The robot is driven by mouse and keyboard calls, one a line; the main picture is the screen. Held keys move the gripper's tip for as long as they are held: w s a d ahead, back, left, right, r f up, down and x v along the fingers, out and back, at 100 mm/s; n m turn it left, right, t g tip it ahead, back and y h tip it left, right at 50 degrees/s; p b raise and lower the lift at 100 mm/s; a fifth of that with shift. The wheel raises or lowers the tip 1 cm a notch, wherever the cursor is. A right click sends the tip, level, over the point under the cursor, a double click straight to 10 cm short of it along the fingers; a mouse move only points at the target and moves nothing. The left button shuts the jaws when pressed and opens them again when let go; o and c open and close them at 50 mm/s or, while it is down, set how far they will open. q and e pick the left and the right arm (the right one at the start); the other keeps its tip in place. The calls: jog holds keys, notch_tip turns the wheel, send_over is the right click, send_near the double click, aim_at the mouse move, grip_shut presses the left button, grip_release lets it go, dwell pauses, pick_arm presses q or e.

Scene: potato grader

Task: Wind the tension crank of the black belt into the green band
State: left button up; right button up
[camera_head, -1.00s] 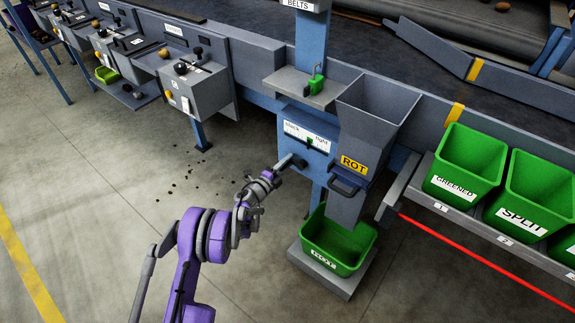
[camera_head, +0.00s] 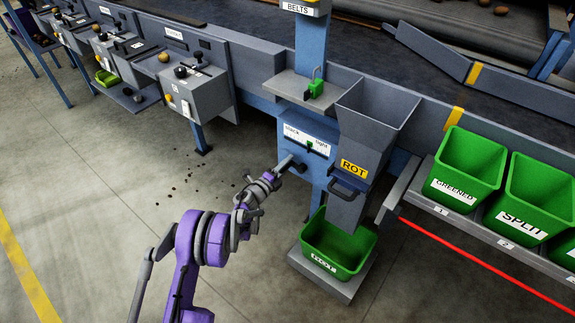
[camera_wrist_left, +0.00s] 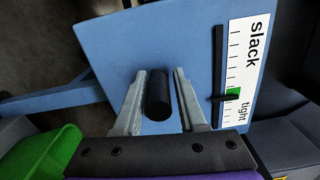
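The blue tension box (camera_head: 285,122) carries a white slack-to-tight scale (camera_head: 296,135) with a small green band (camera_head: 309,144). In the left wrist view the scale (camera_wrist_left: 250,60) runs from slack at the top to tight at the bottom. Its black pointer (camera_wrist_left: 220,98) lies at the tight-side edge of the green band (camera_wrist_left: 233,92). My left gripper (camera_head: 296,164) is at the box face, below the scale. The crank arm behind is hidden. My right gripper is not in view.
The grey ROT chute (camera_head: 372,120) stands just right of the box, above a green bin (camera_head: 340,245). A shelf with a green lock (camera_head: 316,85) overhangs the box. Green bins (camera_head: 468,157) line the right. The floor left of my arm is mostly clear.

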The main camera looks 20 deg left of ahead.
pick_arm(q)
jog(key=shift+o, duration=1)
jog(key=shift+d, duration=0.1)
jog(key=shift+s, duration=0.15)
jog(key=p+v, duration=0.1)
jog(key=v, duration=0.9)
jog(key=shift+s+p, duration=0.3)
jog(key=shift+p, duration=0.1)
